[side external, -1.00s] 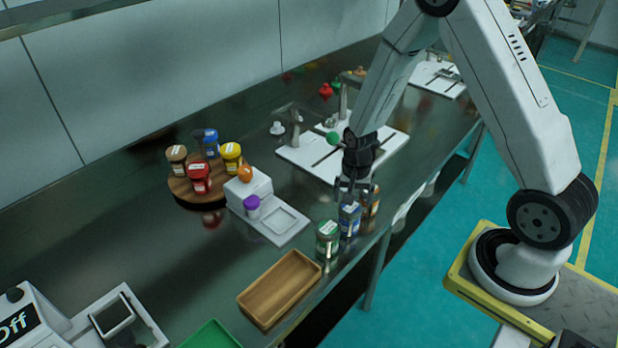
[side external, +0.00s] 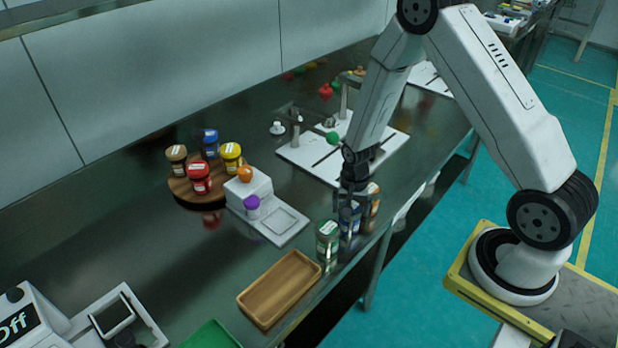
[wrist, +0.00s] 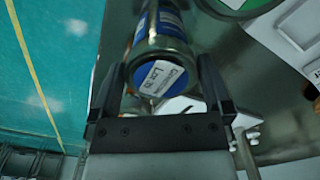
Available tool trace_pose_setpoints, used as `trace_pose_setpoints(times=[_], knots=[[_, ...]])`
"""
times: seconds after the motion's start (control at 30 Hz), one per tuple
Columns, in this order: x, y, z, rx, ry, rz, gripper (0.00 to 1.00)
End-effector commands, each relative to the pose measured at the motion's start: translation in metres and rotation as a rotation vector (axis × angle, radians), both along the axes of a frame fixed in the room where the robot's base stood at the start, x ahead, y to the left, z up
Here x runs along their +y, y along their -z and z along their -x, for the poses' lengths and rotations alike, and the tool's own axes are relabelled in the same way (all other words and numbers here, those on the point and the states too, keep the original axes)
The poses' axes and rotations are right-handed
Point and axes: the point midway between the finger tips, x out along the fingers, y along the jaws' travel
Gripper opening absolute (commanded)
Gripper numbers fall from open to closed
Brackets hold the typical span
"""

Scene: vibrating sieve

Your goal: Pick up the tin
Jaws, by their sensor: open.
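A blue-topped tin (side external: 350,220) with a white label stands near the front edge of the counter. My gripper (side external: 351,203) points down over it. In the wrist view, the open fingers of my gripper (wrist: 161,68) are on either side of the blue-topped tin (wrist: 165,78), which sits between them. I cannot tell whether either finger touches it. A green-topped tin (side external: 327,241) stands close by on the left, and an orange-topped one (side external: 373,198) stands just behind on the right, partly hidden.
A wooden tray (side external: 279,289) lies to the left. A white stand (side external: 283,225) and a round wooden board (side external: 178,189) bearing several coloured tins are farther back. A white board (side external: 300,158) with rods lies behind my gripper. The counter's front edge is close.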

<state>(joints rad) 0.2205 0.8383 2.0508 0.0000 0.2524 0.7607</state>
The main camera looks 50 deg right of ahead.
Motion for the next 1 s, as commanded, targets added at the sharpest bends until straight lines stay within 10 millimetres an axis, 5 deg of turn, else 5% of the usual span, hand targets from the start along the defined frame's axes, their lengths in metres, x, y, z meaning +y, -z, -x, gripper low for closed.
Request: trace_pose_setpoints(times=[0.4,1.0], knots=[[0.0,0.035,-0.001,0.001,0.0,0.0,1.0],[0.0,0.037,-0.001,0.0,0.0,0.0,1.0]])
